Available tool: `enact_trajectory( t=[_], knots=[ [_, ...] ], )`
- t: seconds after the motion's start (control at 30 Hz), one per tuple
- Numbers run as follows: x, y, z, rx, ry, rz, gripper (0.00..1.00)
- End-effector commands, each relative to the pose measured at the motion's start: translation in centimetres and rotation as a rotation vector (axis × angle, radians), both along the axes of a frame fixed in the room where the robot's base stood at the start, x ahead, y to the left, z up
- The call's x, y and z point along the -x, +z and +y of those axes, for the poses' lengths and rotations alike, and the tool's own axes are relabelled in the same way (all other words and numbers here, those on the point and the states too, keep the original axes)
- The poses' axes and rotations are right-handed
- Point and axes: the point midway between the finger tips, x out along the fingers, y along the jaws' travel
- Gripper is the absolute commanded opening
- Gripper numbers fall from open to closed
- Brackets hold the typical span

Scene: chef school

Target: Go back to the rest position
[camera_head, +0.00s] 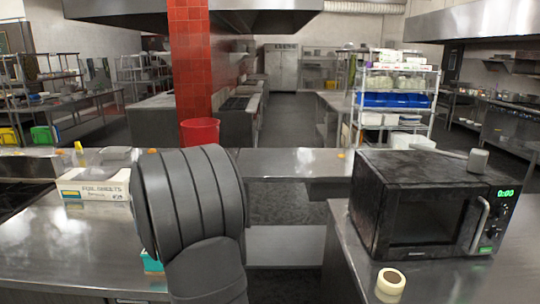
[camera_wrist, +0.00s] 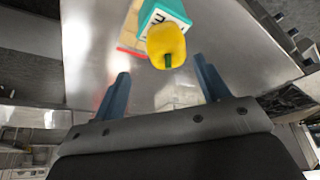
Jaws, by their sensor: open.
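My gripper (camera_wrist: 163,82) shows in the wrist view with its two blue fingers spread apart and nothing between them. A yellow pepper-like item (camera_wrist: 166,46) with a green stem lies beyond the fingertips, apart from them. It overlaps a teal and white box (camera_wrist: 158,14) in that view. In the head view my thick grey arm fills the lower middle and hides my gripper and the yellow item. Only a small teal piece (camera_head: 152,262) shows beside the arm.
A black microwave (camera_head: 425,205) stands on the right counter, with a grey item (camera_head: 478,160) on top and a tape-like roll (camera_head: 390,282) in front. A white printed box (camera_head: 95,186) is on the left counter. A red bucket (camera_head: 200,131) stands behind my arm. The left counter's front is clear.

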Motion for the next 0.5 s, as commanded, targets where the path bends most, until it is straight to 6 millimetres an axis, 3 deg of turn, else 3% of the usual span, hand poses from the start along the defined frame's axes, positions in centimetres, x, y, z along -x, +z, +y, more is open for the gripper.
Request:
enact_trajectory(
  t=[0.5],
  knots=[
    [-0.2, 5.5, -9.2, -0.003, -0.004, -0.003, 0.68]
  ],
)
